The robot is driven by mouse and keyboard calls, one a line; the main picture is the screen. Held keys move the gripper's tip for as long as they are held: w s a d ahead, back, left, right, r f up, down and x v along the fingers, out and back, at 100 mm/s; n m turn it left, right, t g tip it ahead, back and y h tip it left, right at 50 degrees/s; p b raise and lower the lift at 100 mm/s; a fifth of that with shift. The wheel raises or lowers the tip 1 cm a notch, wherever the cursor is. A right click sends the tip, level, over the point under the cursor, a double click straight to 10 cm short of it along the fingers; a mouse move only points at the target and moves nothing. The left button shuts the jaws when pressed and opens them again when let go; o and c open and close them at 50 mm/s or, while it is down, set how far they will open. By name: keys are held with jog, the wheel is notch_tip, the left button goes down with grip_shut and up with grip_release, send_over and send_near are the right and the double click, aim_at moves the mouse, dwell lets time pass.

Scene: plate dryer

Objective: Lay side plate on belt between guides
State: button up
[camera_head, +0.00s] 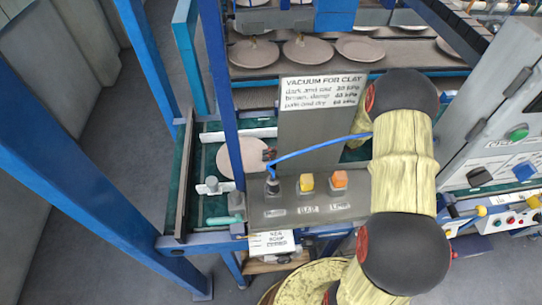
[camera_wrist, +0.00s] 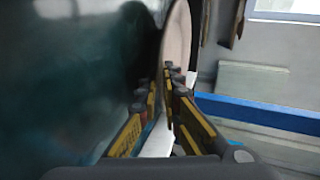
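The side plate (camera_head: 241,158) is a pale pinkish disc over the green belt (camera_head: 214,206), left of the sign post; a blue post crosses in front of part of it. In the wrist view the plate (camera_wrist: 178,42) shows nearly edge-on, beside the dark green surface. My gripper (camera_wrist: 163,85) has a finger on each side of the plate's rim and looks shut on it. In the head view only a small dark bit of my gripper shows at the plate's right edge; the sign hides the rest. A white guide (camera_head: 250,133) runs behind the plate. Any gap between plate and belt is unclear.
A grey sign post (camera_head: 308,135) and a panel with orange and yellow buttons (camera_head: 307,182) stand close to my arm. A blue upright (camera_head: 218,75) is near the belt. A rack of several plates (camera_head: 308,52) is behind. A control cabinet (camera_head: 500,110) stands right.

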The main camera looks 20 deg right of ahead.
jog(key=shift+o, duration=0.9)
jog(key=shift+r, duration=0.2)
jog(key=p+v, duration=0.2)
jog(key=v, duration=0.5)
jog(key=shift+s+d, duration=0.1)
jog(key=shift+d, duration=0.1)
